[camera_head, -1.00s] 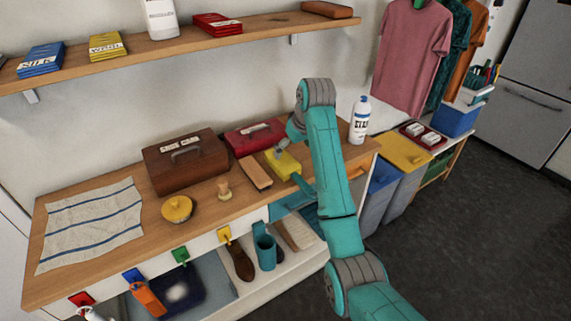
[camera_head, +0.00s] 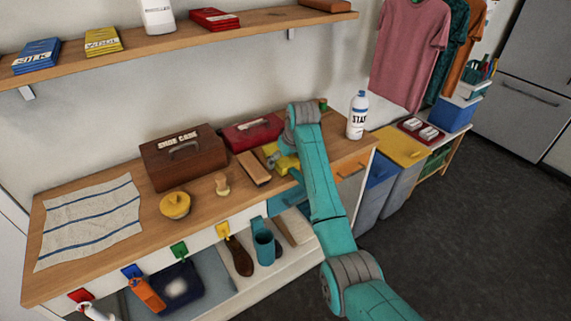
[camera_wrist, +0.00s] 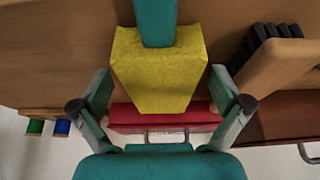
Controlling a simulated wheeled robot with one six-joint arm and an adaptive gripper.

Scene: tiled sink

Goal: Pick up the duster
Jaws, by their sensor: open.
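The duster is a yellow block-shaped head with a teal handle, and it lies on the wooden counter. In the wrist view its yellow head (camera_wrist: 158,72) fills the middle, with the handle running out at the top. In the head view the duster (camera_head: 288,163) is partly hidden by my arm. My gripper (camera_wrist: 162,88) is open, with one finger on each side of the yellow head in the wrist view and a gap on both sides. I cannot tell how far above the head the fingertips are. In the head view my gripper is mostly hidden at the duster.
A red case (camera_head: 252,133) stands just behind the duster. A wooden brush (camera_head: 254,168) and a brown shoe care box (camera_head: 184,158) are to its left. A white bottle (camera_head: 358,115) stands at the counter's right end. A shelf (camera_head: 190,41) runs above.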

